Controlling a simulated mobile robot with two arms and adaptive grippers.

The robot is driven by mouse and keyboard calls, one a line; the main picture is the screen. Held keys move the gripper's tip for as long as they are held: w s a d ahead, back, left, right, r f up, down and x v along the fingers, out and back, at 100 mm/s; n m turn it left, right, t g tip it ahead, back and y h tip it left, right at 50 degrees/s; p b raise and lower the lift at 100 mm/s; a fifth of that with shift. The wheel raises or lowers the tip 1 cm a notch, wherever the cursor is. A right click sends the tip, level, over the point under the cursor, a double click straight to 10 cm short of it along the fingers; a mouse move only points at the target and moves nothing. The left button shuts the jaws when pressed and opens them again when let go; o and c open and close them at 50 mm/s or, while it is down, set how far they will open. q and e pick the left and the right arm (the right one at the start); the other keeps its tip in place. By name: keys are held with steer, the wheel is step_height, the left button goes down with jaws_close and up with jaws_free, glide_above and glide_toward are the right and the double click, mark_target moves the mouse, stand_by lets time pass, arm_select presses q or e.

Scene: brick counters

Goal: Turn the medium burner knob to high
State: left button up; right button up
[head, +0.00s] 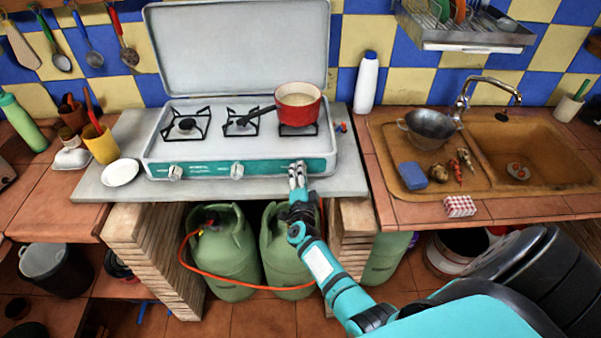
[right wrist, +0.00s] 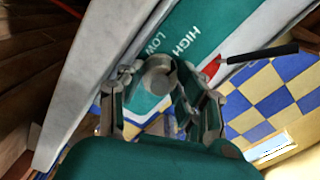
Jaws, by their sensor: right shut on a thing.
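The white camping stove (head: 155,150) has a green front strip with knobs. The left knob (head: 175,172) and the middle knob (head: 237,170) are free. My right gripper (head: 297,172) is at the right end of the strip and covers the right knob in the head view. In the right wrist view, a round grey knob (right wrist: 159,74) sits between the fingers of my right gripper (right wrist: 150,90), which is shut on it. The words HIGH and LOW show beside the knob. My left gripper is not in view.
A red pot (head: 299,108) stands on the right burner, its dark handle pointing left. The stove lid (head: 237,48) is raised. A white plate (head: 120,172) lies left of the stove. Green gas bottles (head: 222,255) stand below. A sink (head: 530,150) is at right.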

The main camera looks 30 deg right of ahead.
steer(key=shift+f+n, duration=0.1)
steer(key=shift+n, duration=0.2)
steer(key=o, duration=1.1)
steer(key=shift+o, duration=0.2)
steer(key=v, duration=0.7)
steer(key=shift+s, duration=0.25)
steer(key=shift+a, duration=0.2)
